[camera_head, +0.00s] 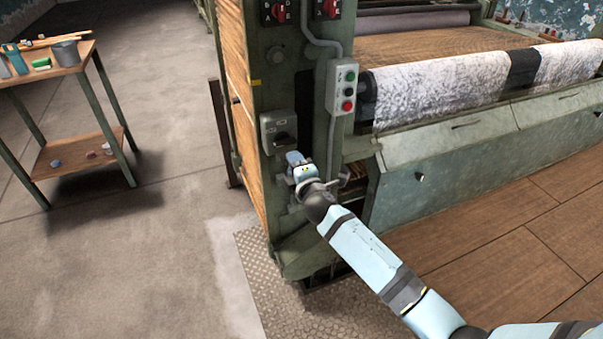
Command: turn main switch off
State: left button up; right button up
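A grey switch box (279,125) with a dark handle or knob on its lower part is fixed to the green end post of the machine. It looks like the main switch, but no label is legible. My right gripper (293,157) is just below the box, close to its dark part. Whether they touch cannot be told. The fingers are small and partly hidden by the wrist, so their opening is unclear. Two red rotary switches, a left one (278,11) and a right one (331,8), sit higher on the machine. My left gripper is out of view.
A small work table (66,65) stands at left. The concrete floor between is clear.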

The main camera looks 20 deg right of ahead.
jog(key=shift+s+d, duration=0.1)
jog(key=shift+s, duration=2.6)
